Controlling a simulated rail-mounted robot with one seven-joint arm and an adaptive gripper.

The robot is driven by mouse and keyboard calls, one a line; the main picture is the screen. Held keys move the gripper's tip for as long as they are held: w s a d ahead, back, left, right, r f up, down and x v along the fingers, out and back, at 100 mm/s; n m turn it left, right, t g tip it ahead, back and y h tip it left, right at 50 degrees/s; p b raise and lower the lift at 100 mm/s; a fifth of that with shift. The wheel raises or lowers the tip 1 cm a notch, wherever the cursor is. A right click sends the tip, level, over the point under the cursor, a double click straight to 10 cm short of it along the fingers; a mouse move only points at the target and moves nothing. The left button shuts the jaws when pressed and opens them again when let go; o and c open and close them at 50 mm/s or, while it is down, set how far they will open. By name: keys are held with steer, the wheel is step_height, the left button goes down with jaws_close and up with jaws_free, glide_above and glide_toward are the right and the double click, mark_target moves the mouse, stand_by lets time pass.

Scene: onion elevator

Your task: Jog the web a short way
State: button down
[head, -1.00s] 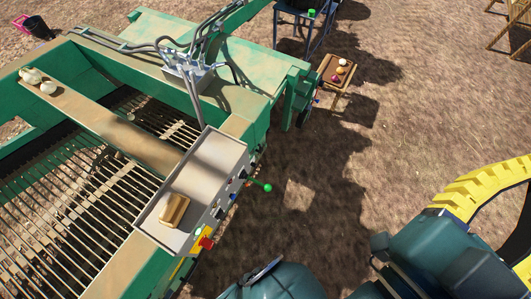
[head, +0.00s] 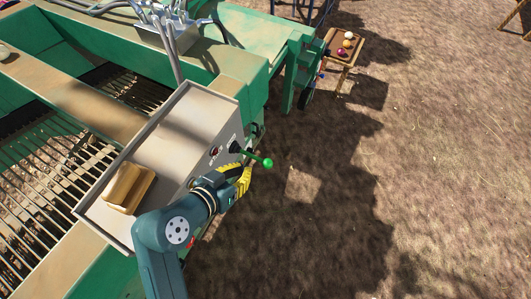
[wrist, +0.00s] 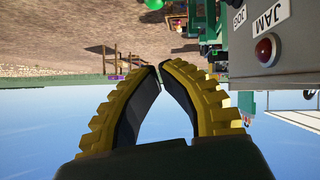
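The web (head: 62,170), a belt of metal bars, runs inside the green machine at the left of the head view. A grey control box (head: 185,128) sits on the machine's near side. Its front face carries a lever with a green knob (head: 267,163) and a dark red dome (head: 214,152). In the wrist view, the red dome (wrist: 266,50) sits by a JAM label (wrist: 271,15), with a JOG label (wrist: 239,16) beside it. My gripper (wrist: 160,66) is empty, its yellow fingertips nearly touching. It is beside the front face, below the lever; my arm hides the lower controls.
A tan block (head: 129,188) lies on top of the box. Cables and a valve block (head: 172,32) are behind it. A small wooden table (head: 345,48) with several onions stands at the back. The dirt ground (head: 420,170) to the right is open.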

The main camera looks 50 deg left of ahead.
steer(key=b, duration=0.1)
glide_above(265, 164)
steer(key=s, duration=0.2)
step_height(265, 164, down, 5)
steer(key=f, duration=0.1)
steer(key=w+f, duration=0.1)
steer(key=f, duration=0.1)
steer(key=w+f+b, duration=0.1)
steer(key=shift+w+f, duration=0.1)
steer(key=shift+f, duration=0.05)
steer(key=shift+f, duration=0.15)
